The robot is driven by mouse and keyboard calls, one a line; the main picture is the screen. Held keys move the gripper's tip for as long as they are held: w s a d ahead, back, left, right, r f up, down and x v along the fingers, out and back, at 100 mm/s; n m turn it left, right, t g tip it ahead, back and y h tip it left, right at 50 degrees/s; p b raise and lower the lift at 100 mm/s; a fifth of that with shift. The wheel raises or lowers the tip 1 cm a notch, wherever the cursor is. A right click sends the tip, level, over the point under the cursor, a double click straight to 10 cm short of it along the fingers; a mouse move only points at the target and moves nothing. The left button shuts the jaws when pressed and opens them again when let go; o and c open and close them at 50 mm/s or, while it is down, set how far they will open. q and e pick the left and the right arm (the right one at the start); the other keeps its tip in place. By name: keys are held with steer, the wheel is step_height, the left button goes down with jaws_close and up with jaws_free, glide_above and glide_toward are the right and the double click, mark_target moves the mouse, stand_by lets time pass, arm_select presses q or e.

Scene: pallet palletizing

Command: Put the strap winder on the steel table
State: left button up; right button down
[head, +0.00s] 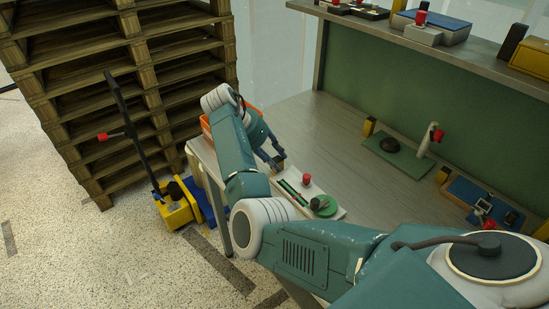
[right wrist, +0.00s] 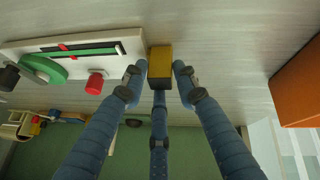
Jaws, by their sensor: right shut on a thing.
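What I take for the strap winder is a pale flat board (head: 328,205) with a green disc, a dark slot and a red knob. It also shows at the upper left of the right wrist view (right wrist: 118,42). A yellow and black block (right wrist: 160,60) sits at its end, between the fingers of my right gripper (head: 275,162). The gripper is shut on this block, which looks like the winder's handle. The board is over the front left part of the steel table (head: 300,125); whether it touches the top is unclear. My left gripper is not in view.
An orange bin (right wrist: 300,88) stands at the table's left end, partly behind my arm. A green-based device (head: 398,160) and a blue device (head: 470,195) stand along the back. A shelf (head: 470,57) overhangs them. Stacked pallets (head: 130,80) and a yellow-blue pallet truck (head: 178,212) are left.

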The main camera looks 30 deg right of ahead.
steer(key=c, duration=1.3)
jaws_free()
steer(key=shift+c, duration=0.2)
steer(key=b+v, duration=0.1)
steer(key=v, duration=1.1)
steer(key=shift+b, duration=0.4)
steer(key=shift+d+r, duration=0.1)
steer(key=shift+r, duration=0.05)
